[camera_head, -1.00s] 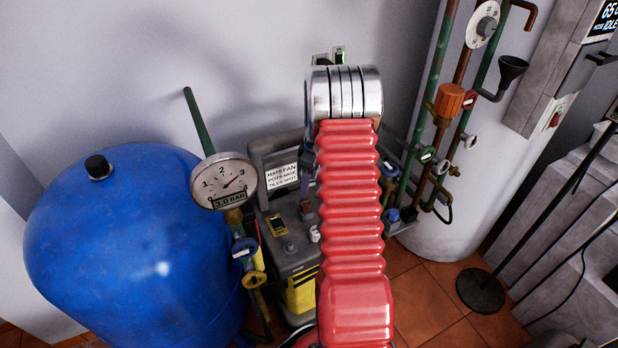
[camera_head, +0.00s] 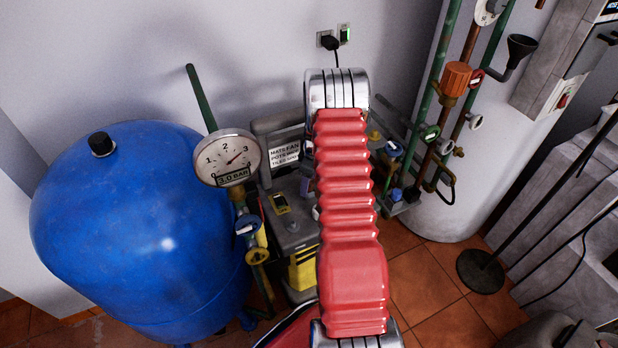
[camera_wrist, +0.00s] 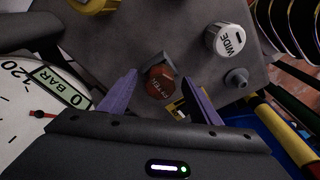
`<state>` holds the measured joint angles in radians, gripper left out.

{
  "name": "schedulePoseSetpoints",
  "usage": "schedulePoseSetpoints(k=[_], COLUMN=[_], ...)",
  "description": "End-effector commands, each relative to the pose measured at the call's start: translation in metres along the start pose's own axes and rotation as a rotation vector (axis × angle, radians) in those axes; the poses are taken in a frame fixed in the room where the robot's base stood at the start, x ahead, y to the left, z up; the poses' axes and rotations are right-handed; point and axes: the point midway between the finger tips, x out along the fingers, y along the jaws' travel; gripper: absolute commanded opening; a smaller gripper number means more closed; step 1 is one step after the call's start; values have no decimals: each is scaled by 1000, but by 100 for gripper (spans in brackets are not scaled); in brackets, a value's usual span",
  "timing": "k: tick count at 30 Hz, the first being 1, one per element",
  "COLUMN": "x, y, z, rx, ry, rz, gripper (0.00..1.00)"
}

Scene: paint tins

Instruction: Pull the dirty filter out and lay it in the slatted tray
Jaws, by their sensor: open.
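In the wrist view, a reddish-brown hex-headed piece (camera_wrist: 159,84) with small, hard-to-read lettering stands on a dark grey panel; it may be the filter. My gripper (camera_wrist: 162,80) is open, with one purple finger on each side of this piece. I see no clear grip, and cannot tell if either finger touches it. In the head view my red arm hides most of the gripper and the piece. I cannot clearly make out the slatted tray; dark curved bars with pale edges (camera_wrist: 290,22) show at the wrist view's upper right.
A white knob marked WIDE (camera_wrist: 230,40) and a small grey stub (camera_wrist: 236,78) stand close by. A pressure gauge (camera_head: 228,158) and blue tank (camera_head: 140,230) are on the left. Pipes (camera_head: 445,110) and a white cylinder crowd the right.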

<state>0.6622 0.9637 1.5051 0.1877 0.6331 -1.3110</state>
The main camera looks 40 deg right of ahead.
Motion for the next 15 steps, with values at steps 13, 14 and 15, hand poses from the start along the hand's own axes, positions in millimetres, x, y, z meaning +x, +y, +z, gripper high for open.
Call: schedulePoseSetpoints(k=[13, 14, 15], x=[1, 1, 1], y=[0, 0, 0], z=[-1, -1, -1], rx=[-1, -2, -2], ry=[0, 0, 0], rz=[0, 0, 0], gripper=[45, 43, 40])
